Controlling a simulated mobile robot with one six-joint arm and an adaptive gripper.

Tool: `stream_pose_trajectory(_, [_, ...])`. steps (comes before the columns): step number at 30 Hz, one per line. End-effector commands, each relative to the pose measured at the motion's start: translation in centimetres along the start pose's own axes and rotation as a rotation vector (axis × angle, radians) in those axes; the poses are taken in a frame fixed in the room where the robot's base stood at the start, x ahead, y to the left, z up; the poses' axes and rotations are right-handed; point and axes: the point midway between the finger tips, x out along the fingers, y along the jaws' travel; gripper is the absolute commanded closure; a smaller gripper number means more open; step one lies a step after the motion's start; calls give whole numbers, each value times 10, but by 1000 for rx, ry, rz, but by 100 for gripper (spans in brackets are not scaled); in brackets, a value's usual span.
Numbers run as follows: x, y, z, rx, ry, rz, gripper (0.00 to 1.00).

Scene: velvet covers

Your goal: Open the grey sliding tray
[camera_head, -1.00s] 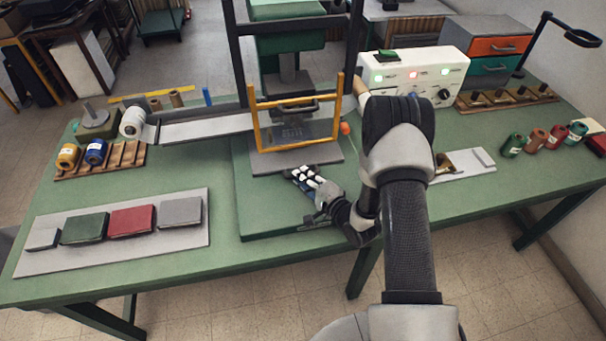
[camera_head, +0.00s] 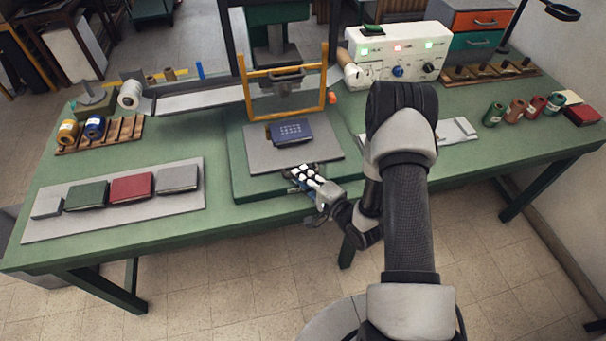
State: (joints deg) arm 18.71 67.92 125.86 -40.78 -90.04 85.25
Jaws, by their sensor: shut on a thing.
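The grey sliding tray (camera_head: 262,158) lies on the green base of the press, pulled out in front of the yellow guard frame (camera_head: 327,90). A dark blue cover with pale marks (camera_head: 290,132) lies flat on the tray. My gripper (camera_head: 302,173), with its black-and-white fingers, is at the middle of the tray's front edge and is shut on the tray's front. The exact part it grips is hidden by the fingers.
A grey board (camera_head: 120,222) with several covers lies at the left. Spools (camera_head: 96,127) stand behind it. A white control box (camera_head: 398,55) stands behind my arm at the right. The table's front edge is just below my gripper.

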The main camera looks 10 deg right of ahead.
Motion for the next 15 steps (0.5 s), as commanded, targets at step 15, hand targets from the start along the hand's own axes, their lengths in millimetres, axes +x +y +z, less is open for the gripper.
stream_pose_trajectory(15, [0, 0, 0, 0, 0, 1, 79])
